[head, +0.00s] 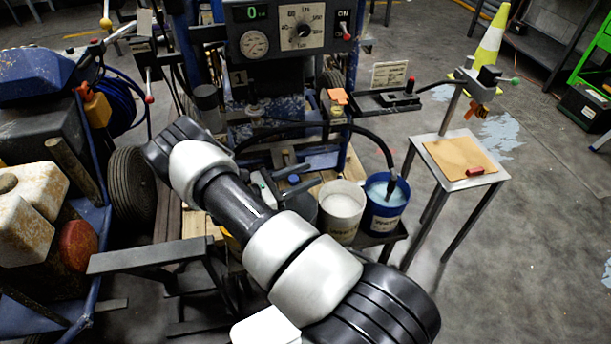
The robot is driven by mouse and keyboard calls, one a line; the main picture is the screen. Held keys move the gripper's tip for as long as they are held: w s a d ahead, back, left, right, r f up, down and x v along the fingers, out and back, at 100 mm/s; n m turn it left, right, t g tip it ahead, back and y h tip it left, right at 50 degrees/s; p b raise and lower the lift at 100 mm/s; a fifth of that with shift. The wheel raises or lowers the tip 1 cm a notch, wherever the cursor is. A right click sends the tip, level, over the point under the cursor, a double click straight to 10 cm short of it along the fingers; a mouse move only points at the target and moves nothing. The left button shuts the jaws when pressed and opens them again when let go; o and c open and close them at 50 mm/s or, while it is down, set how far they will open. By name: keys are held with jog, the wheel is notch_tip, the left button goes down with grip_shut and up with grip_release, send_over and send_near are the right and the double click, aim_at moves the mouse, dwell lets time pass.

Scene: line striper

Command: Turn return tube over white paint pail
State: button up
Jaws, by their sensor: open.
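The return tube (372,140) is a black hose that arches out from the machine to the right and bends down. Its dark lower end (391,187) hangs over and into the mouth of the blue pail (384,219), which holds pale bluish liquid. The white paint pail (341,226) stands close to the left of the blue pail, with whitish contents and a label on its front. No tube is over the white pail. My arm crosses the picture from the lower right to the upper left, left of the pails. I cannot make out my gripper.
A control panel (295,30) with a gauge and dial stands behind. A small metal table (431,160) with a brown board (459,158) stands right of the pails. A black tyre (131,187) and blue-framed machine are at left. Open floor lies at lower right.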

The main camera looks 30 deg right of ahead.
jog(key=shift+d, duration=0.1)
grip_shut()
dwell(0.4)
